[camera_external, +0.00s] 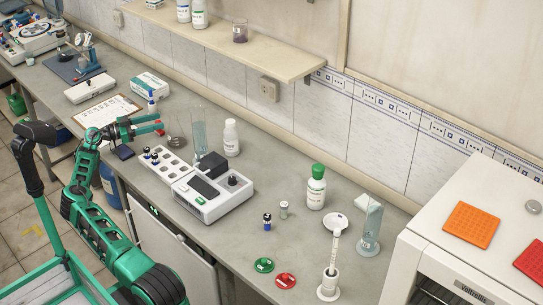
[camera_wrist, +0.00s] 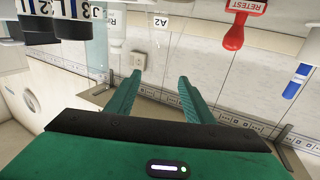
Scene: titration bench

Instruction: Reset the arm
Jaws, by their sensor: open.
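My green gripper (camera_external: 160,122) is held above the back-left part of the grey bench, near the clear glassware. Its two fingers are apart with nothing between them. In the wrist view the gripper (camera_wrist: 161,82) also shows spread and empty, against the tiled wall. That view looks upside down, with bench items along its top edge. My arm is bent, with the forearm reaching over the bench's front edge.
Near the gripper are a clear glass vessel (camera_external: 176,140), a tall cylinder (camera_external: 199,137), a white bottle (camera_external: 231,139) and a vial rack (camera_external: 162,168). A grey-white instrument (camera_external: 212,200) stands to the right. A red RETEST stamp (camera_wrist: 234,35) shows. A shelf (camera_external: 250,47) overhangs the bench.

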